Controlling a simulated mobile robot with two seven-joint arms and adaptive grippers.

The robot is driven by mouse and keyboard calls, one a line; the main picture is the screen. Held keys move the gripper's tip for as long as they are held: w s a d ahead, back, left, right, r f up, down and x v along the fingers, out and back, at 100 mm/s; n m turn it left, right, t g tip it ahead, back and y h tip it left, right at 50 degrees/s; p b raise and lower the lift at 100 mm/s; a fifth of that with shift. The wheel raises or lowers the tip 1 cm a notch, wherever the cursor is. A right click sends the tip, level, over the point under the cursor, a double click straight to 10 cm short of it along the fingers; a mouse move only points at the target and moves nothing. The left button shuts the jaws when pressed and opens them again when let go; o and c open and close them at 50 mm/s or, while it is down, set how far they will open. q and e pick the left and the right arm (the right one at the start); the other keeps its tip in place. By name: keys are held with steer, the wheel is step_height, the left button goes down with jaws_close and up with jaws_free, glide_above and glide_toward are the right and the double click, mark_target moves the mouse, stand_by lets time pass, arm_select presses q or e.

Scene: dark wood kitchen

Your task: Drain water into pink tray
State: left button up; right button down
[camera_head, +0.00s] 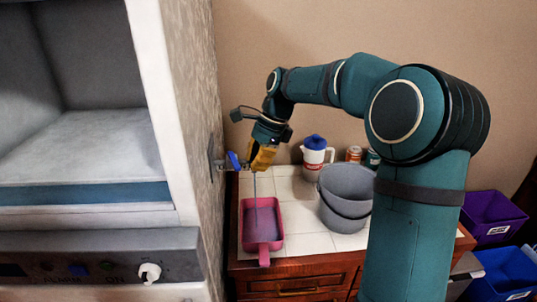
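The pink tray (277,217) lies on the white-tiled counter top, its handle pointing toward the front edge. A thin grey-blue stream (256,190), which looks like water, runs straight down into it, and the tray's inside looks dark bluish. A metal tap with a blue lever (233,160) sticks out from the side wall above the tray. My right gripper (262,157), with yellow-orange fingers, points down at the tap's outer end, just right of the blue lever. Its fingertips overlap the spout, so I cannot tell whether they grip it. My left gripper is out of view.
A grey bucket (345,185) stands right of the tray. Behind are a white jug with a blue lid (314,155) and cans (354,154). A white cabinet (180,110) closes off the left. Purple (490,212) and blue (505,272) bins stand at lower right.

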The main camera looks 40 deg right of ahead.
mark_target(234, 161)
steer(key=shift+w+a, duration=0.2)
steer(key=shift+a, duration=0.5)
steer(key=a+m+p, duration=0.2)
steer(key=p, duration=0.2)
steer(key=shift+s+a+t, duration=0.1)
steer(key=shift+t, duration=0.3)
